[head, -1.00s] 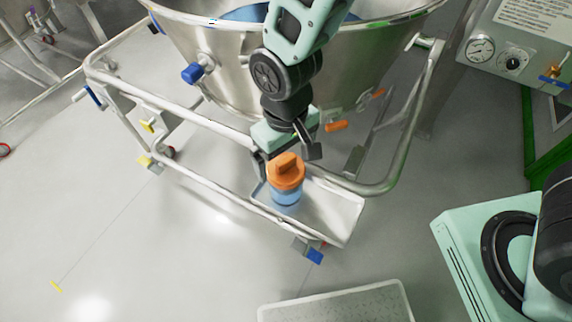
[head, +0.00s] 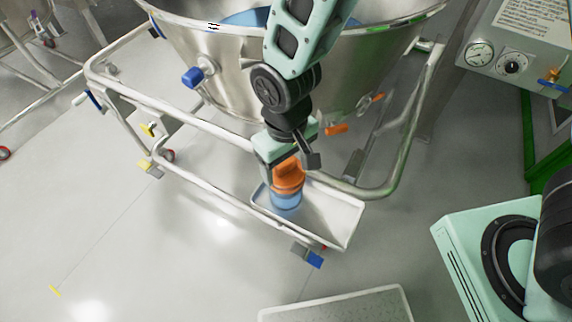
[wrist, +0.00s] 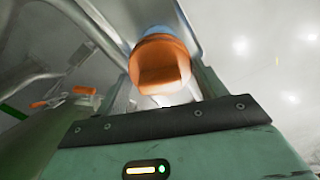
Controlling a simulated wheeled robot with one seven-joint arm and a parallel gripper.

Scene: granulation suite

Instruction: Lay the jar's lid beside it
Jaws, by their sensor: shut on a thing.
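The jar (head: 286,201) is translucent blue and stands upright on a small metal tray (head: 335,215) in the head view. Its orange lid (head: 289,180) sits on top of the jar, with a raised grip. My gripper (head: 284,166) is over the lid from above, shut on the lid's raised grip, and hides its top in the head view. In the wrist view the orange lid (wrist: 160,65) lies just beyond the gripper body, with a little of the blue jar (wrist: 160,32) behind it. I cannot tell whether the lid is loose from the jar.
A large steel bowl (head: 225,65) on a tubular frame (head: 205,125) stands close behind the tray. The tray has bare room to the right of the jar. Open floor lies to the left.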

